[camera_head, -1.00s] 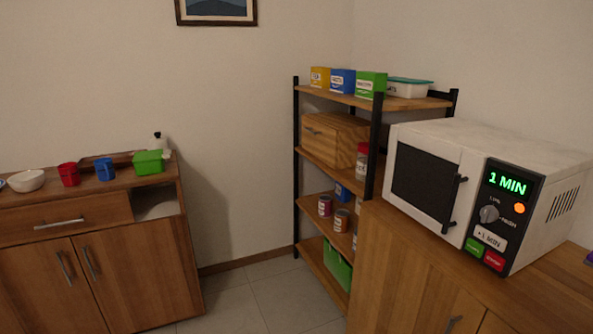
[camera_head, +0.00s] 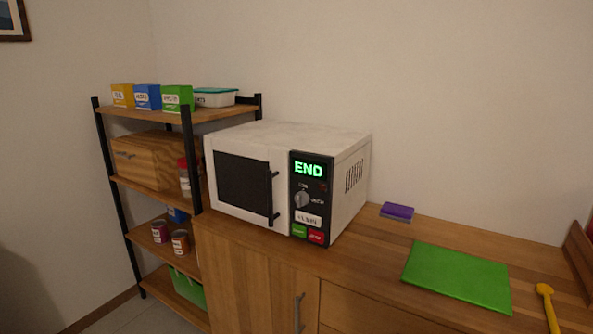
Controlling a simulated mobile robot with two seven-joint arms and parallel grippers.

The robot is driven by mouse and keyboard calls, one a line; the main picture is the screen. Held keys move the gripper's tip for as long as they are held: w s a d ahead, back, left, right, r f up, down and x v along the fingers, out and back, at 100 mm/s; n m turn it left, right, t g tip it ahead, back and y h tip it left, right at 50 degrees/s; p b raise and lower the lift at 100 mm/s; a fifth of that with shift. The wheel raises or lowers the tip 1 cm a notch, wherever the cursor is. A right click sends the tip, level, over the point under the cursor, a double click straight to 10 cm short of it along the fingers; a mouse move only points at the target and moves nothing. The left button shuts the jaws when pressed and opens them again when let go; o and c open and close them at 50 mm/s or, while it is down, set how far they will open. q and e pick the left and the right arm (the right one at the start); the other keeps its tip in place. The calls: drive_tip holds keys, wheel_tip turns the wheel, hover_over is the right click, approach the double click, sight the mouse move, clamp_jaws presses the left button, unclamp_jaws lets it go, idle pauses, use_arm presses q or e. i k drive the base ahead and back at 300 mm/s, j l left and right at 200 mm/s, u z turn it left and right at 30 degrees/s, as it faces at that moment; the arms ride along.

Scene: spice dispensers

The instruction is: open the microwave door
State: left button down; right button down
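The white microwave (camera_head: 352,190) stands on the wooden counter in the middle of the head view. Its door (camera_head: 243,181) has a dark window and is shut. A black vertical handle (camera_head: 273,198) sits on the door's right edge, beside the control panel. The panel's display (camera_head: 309,169) reads END in green, above a round knob, a white button, a green button and a red button. Neither of my grippers shows in this view.
A shelf rack (camera_head: 187,150) with boxes and cans stands left of the microwave. The wooden counter (camera_head: 365,255) holds a purple sponge (camera_head: 397,211), a green mat (camera_head: 458,277) and a yellow utensil (camera_head: 546,300) to the right. Counter space before the mat is clear.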

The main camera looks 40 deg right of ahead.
sight(248, 180)
drive_tip(key=i+z, duration=0.1)
drive_tip(key=z, duration=0.3)
drive_tip(key=i+l+z, duration=0.1)
drive_tip(key=z, duration=0.65)
drive_tip(key=i+z, duration=0.15)
drive_tip(key=z, duration=0.2)
drive_tip(key=i+j, duration=0.2)
drive_tip(key=i+z, duration=0.05)
